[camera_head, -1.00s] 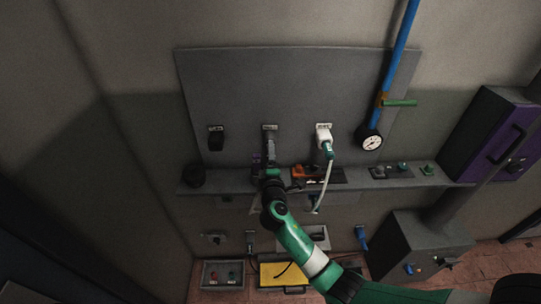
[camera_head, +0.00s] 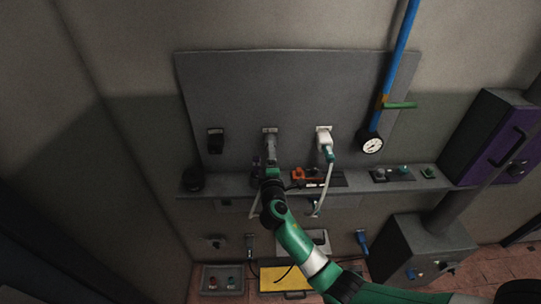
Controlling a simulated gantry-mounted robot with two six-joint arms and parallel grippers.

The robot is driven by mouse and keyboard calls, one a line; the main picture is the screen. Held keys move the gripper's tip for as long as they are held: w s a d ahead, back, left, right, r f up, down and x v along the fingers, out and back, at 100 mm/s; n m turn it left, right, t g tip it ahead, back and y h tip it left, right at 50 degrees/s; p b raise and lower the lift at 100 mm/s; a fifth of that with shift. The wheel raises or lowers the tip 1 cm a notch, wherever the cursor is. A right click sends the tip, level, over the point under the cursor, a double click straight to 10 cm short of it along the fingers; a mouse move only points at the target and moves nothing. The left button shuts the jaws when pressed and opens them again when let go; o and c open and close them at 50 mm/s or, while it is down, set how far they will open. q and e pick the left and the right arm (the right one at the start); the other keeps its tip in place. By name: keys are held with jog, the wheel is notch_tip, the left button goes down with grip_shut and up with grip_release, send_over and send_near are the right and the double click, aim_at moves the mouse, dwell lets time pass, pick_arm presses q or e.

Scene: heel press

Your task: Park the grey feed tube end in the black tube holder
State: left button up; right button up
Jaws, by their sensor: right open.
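My right gripper (camera_head: 270,163) is open at the middle fitting on the grey wall panel, just above the shelf. A grey cylindrical piece (camera_head: 270,145), apparently the grey feed tube end, stands in line with the jaws, under a small label plate. Whether the jaws touch it is too small to tell. A thin pale tube (camera_head: 253,208) hangs down left of my wrist. A black fitting (camera_head: 215,142) on the panel to the left looks like the black tube holder; nothing grey shows in it. My left gripper is not in view.
A white fitting (camera_head: 324,142) with a teal end and a hanging pale hose is right of the gripper. A gauge (camera_head: 371,143) on a blue pipe is further right. The shelf (camera_head: 228,185) carries an orange piece (camera_head: 305,174) and knobs. The panel above the fittings is clear.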

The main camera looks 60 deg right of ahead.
dwell(0.4)
grip_shut()
dwell(0.4)
dwell(1.0)
jog(key=p+v, duration=0.2)
jog(key=v, duration=0.4)
dwell(0.9)
jog(key=shift+a, duration=0.15)
jog(key=shift+v, duration=0.85)
